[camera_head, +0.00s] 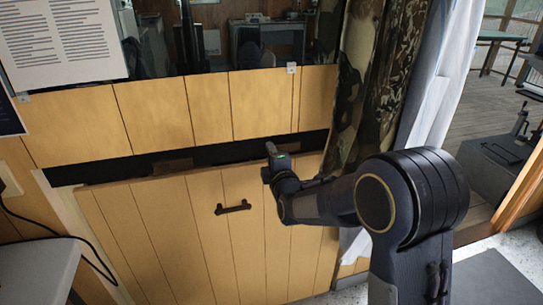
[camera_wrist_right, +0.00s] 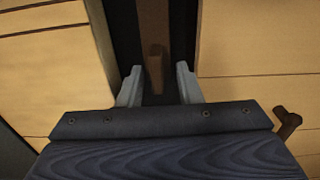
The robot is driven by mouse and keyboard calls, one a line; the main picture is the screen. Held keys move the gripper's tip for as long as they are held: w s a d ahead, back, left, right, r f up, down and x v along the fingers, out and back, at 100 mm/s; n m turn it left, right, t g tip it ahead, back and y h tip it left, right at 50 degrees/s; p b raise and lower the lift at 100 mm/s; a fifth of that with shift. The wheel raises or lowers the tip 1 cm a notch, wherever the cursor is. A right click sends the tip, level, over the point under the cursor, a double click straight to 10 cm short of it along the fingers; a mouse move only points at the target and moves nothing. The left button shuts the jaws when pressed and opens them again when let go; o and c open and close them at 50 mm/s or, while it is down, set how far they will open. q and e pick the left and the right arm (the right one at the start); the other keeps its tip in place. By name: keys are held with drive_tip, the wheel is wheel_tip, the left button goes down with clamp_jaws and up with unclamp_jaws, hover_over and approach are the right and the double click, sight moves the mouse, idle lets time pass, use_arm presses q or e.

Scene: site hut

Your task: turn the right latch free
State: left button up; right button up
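The right latch (camera_wrist_right: 154,30) is a brown bar in the dark gap between two pale wood panels. In the right wrist view it lies ahead of my right gripper (camera_wrist_right: 158,84), roughly in line with the space between the fingers. The two grey fingers are apart with nothing clearly held; I cannot tell whether they touch the latch. In the head view my right gripper (camera_head: 271,151) is at the right part of the gap and largely hides this latch. Another brown latch (camera_head: 172,167) lies further left in the gap. My left gripper is not in view.
The lower wood panel (camera_head: 165,235) carries a dark handle (camera_head: 233,207), left of and below my right gripper. A camouflage curtain (camera_head: 361,85) hangs close to my right arm. A grey table (camera_head: 35,262) with a cable stands at the lower left.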

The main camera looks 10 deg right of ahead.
drive_tip(key=s, duration=0.8)
drive_tip(key=shift+d, duration=0.15)
drive_tip(key=shift+w, duration=0.1)
